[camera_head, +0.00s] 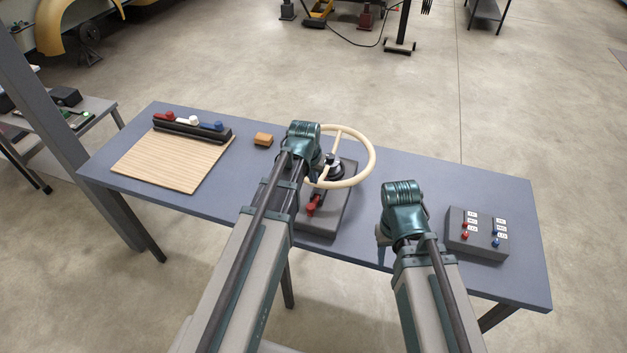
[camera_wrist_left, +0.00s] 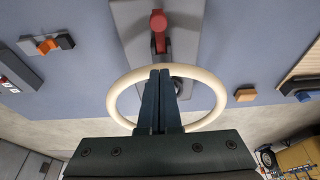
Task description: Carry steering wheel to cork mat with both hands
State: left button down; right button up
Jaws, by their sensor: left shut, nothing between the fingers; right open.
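The steering wheel (camera_head: 372,160) is a cream ring with a dark hub, seated on a dark grey stand (camera_head: 325,222) near the table's middle. Its rim also shows in the left wrist view (camera_wrist_left: 218,98). The tan striped panel (camera_head: 150,172) at the table's left looks like the cork mat. My left gripper (camera_head: 316,176) is at the wheel's left side. In the left wrist view its fingers (camera_wrist_left: 160,74) are shut together over the ring, holding nothing. My right gripper (camera_head: 383,243) is open and empty, front right of the wheel; its fingers are partly hidden.
A red lever (camera_head: 312,204) sits on the stand's front. A dark rack with coloured knobs (camera_head: 190,130) lies along the mat's back edge. A small orange-brown block (camera_head: 263,139) lies between mat and wheel. A switch box (camera_head: 477,246) stands at the right. The table's back right is clear.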

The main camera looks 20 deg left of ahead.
pick_arm(q)
jog(key=b+x, duration=0.7)
jog(key=x, duration=0.1)
jog(key=shift+w+f+b, duration=0.1)
jog(key=shift+f+b, duration=0.25)
jog(key=shift+f, duration=0.05)
jog(key=shift+w, duration=0.1)
jog(key=shift+w, duration=0.9)
jog(key=shift+r, duration=0.1)
